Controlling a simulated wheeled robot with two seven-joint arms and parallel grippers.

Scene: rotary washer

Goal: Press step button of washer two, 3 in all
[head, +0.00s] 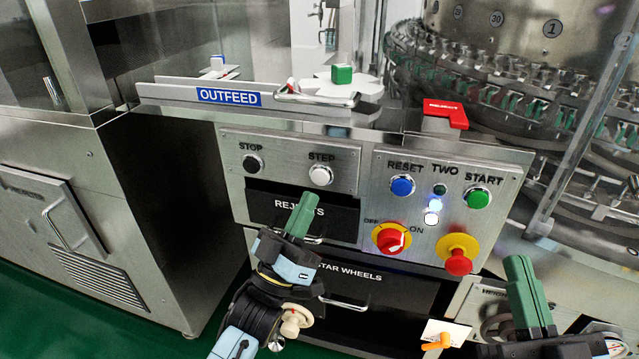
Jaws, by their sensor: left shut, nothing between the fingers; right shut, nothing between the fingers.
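The white STEP button (320,175) sits on the left control panel (290,158), to the right of the black STOP button (253,163). The right control panel (420,175) carries the label TWO above a small dark green lamp (439,190). My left gripper (306,200) is shut and empty, its green fingers pointing up in front of the REJECTS drawer, below and left of the STEP button and apart from it in the picture. My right gripper (520,268) is shut and empty at the lower right, below the panels.
Nearby on the right panel are a blue RESET button (402,186), a green START button (477,198), a red-yellow OFF/ON switch (391,238) and a red emergency knob (458,260). A bar handle (345,303) juts from the STAR WHEELS drawer. A red block (446,113) lies above the panel.

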